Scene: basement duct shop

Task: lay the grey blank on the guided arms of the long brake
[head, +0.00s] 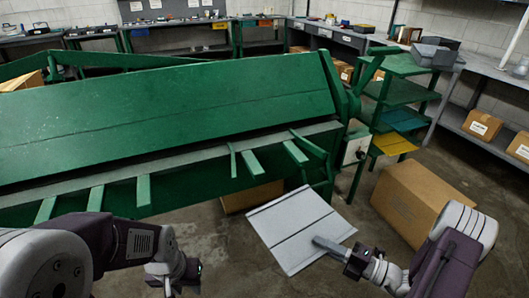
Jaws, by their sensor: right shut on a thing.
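The grey blank (290,222) is a flat light sheet with a fold line across it, right of centre and in front of the brake. My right gripper (333,246) is shut on its near right edge and holds it tilted, seemingly above the floor. The long brake (180,105) is a big green machine. Its guided arms (250,162) are green bars sticking out from its front edge; several show, and the blank is just below and in front of the right-hand ones. My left gripper (186,272) is low in front of the brake, away from the blank; its jaws are too unclear to read.
A cardboard box (412,205) stands on the floor right of the blank. Another box (252,196) lies under the brake. A green shelf rack (398,92) stands at the brake's right end. Workbenches line the walls. Concrete floor shows between the blank and the right-hand box.

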